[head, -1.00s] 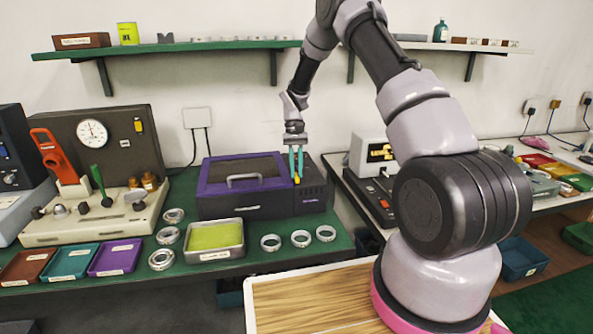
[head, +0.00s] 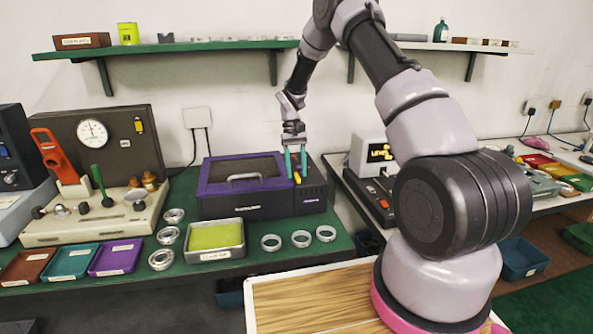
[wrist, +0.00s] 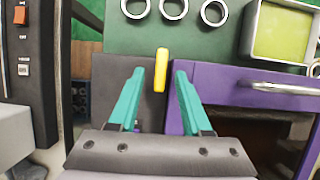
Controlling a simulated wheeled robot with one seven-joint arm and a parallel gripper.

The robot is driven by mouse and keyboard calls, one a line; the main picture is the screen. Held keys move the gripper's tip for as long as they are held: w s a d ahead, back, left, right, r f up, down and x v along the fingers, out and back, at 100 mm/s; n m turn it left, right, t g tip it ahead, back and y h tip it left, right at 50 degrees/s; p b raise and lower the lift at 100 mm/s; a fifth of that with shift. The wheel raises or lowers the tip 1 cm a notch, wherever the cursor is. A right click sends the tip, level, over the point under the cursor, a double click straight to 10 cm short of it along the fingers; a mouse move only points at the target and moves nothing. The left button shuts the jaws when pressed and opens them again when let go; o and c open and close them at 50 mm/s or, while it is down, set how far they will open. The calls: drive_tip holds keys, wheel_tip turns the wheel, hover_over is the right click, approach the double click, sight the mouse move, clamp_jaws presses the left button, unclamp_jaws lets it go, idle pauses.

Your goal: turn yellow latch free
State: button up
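The yellow latch (head: 297,178) is on the top right part of the purple and black machine (head: 250,206), right of its lid. In the wrist view the latch (wrist: 161,70) is a slim yellow bar, pointing nearly straight up the picture. My gripper (wrist: 159,76) is open, with its teal fingers on either side of the latch and visible gaps on both sides. In the head view my gripper (head: 295,174) points down over the latch. I cannot tell how far the fingertips are above the machine's top.
The purple lid with its metal handle (head: 244,177) is just left of the latch. Several metal rings (head: 301,238) and a tray with a yellow-green inside (head: 215,238) lie in front on the green bench. A white and black device (head: 373,152) stands at the right.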

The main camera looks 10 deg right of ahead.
drive_tip(key=v, duration=1)
drive_tip(key=shift+w+r, duration=0.2)
drive_tip(key=shift+r, duration=0.1)
drive_tip(key=shift+c, duration=0.2)
idle(0.8)
